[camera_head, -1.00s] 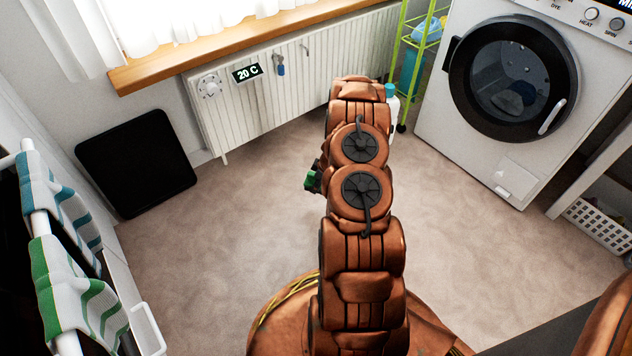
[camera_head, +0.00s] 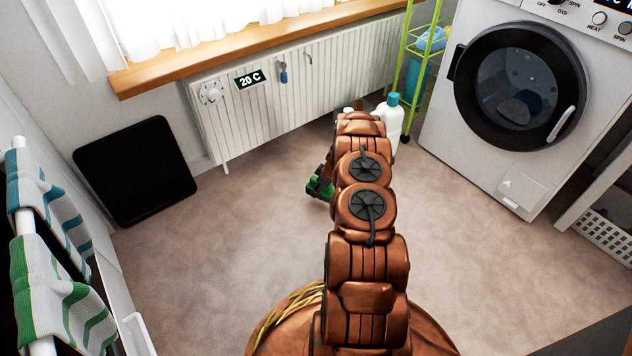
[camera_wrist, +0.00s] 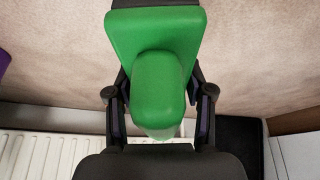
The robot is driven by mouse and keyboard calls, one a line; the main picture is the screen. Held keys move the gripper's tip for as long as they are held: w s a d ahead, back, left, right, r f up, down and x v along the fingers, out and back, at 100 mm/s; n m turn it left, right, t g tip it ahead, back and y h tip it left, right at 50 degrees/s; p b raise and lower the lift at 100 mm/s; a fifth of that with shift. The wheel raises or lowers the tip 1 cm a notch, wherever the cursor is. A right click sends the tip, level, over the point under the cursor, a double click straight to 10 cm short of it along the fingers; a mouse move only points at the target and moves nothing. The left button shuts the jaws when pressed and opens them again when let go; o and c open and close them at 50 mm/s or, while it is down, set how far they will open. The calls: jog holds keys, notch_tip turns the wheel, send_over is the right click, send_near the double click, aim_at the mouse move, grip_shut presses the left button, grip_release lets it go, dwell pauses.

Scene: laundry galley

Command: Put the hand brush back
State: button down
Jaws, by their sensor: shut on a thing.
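The hand brush has a green body and handle (camera_wrist: 155,75) in the wrist view, with a dark strip along its far edge. My gripper (camera_wrist: 160,103) is shut on it, one dark finger on each side. In the head view a green part of the brush (camera_head: 320,187) shows left of my arm, above the floor. My arm hides most of the gripper and the rest of the brush there. On the radiator front hang a small blue-handled thing (camera_head: 283,74) and, to its right, a small hook (camera_head: 308,58) with nothing on it.
The white radiator (camera_head: 300,85) runs below the window sill. A black panel (camera_head: 135,170) leans at left. White bottles (camera_head: 392,115) and a green rack (camera_head: 411,60) stand beyond my arm, near the washing machine (camera_head: 510,100). A towel rail (camera_head: 30,215) is at left. The floor between is clear.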

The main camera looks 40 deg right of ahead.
jog(key=w+d+b, duration=0.1)
jog(key=w, duration=0.1)
jog(key=w+d+b, duration=0.1)
jog(key=w, duration=0.1)
jog(key=w+d+f, duration=0.1)
jog(key=w+d, duration=0.1)
jog(key=shift+d+b, duration=0.1)
jog(key=shift+b, duration=0.3)
jog(key=shift+w+d+r, duration=0.15)
jog(key=shift+w+d, duration=0.15)
jog(key=shift+w, duration=0.1)
notch_tip(320, 180, down, 4)
jog(key=b, duration=0.3)
jog(key=shift+r, duration=0.25)
jog(key=shift+c, duration=2.2)
grip_release()
